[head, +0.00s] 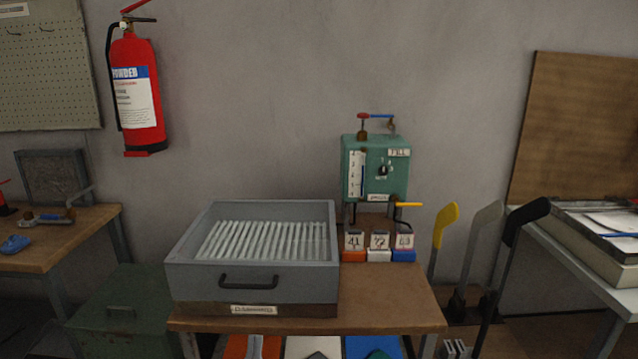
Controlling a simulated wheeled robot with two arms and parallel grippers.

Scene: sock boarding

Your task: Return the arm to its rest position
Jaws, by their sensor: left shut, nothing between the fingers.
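Neither of my grippers and no part of my arms can be made out in the head view. The work table (390,318) stands in the middle of the picture. On it is a grey steamer-like box (195,282) with a ribbed pale rack (265,241) inside and a dark handle (248,283) on its front. Several foot-shaped boards stand upright at the right of the table: a yellow one (445,222), a grey one (486,218) and a black one (525,215).
A green machine (376,165) with a yellow lever stands behind numbered orange, white and blue blocks (379,255). A fire extinguisher (136,95) hangs on the wall. Side tables stand left (60,240) and right (590,262). A green chest (120,312) sits low at left.

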